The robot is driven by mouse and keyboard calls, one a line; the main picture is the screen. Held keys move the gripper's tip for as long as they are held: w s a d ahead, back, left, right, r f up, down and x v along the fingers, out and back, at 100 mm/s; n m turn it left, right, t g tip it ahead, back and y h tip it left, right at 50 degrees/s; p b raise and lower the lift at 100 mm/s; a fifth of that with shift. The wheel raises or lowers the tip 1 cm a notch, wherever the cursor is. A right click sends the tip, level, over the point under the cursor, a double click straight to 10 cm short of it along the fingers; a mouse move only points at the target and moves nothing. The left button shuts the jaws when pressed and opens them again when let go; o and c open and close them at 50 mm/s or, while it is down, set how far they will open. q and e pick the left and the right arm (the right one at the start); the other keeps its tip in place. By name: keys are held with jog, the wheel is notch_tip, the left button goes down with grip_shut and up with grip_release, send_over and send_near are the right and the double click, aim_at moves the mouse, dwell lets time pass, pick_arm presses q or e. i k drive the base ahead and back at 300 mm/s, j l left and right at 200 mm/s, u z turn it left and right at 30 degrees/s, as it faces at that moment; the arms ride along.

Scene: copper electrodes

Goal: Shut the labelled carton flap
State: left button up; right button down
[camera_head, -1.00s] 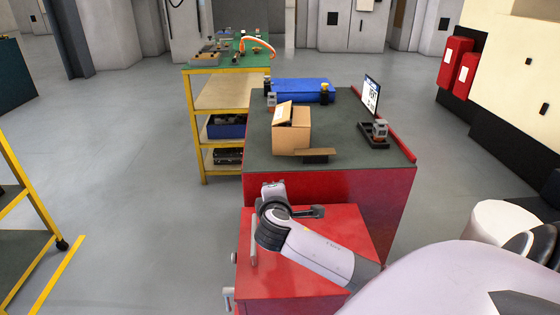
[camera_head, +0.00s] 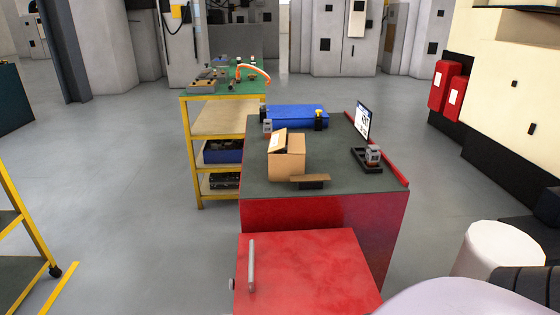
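A brown cardboard carton (camera_head: 288,163) stands on the dark green top of the red workbench (camera_head: 221,181). One flap (camera_head: 277,141) with a pale label on it stands raised and tilted at the carton's left side. The carton's top is partly open and its inside is too small to make out. Neither of my grippers is in view. A pale rounded part at the lower right edge looks like my own body.
A brown strip on a dark block (camera_head: 311,181) lies in front of the carton. Behind it is a blue case (camera_head: 296,115). A sign (camera_head: 362,119) and a small device in a black tray (camera_head: 372,157) stand at the right. A red cabinet (camera_head: 310,270) stands in front.

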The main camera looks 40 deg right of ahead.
aim_at(278, 142)
jog(key=i+j+z, duration=0.1)
jog(key=j, duration=0.25)
jog(key=i+j, duration=0.2)
jog(key=j, duration=0.15)
jog(key=i+j+z, duration=0.15)
jog(key=j, duration=0.2)
jog(key=i+j, duration=0.15)
jog(key=j, duration=0.2)
jog(key=i+j+z, duration=0.55)
jog(key=i+z, duration=0.2)
jog(key=i, duration=0.25)
jog(key=i+j+z, duration=0.3)
jog(key=i, duration=0.2)
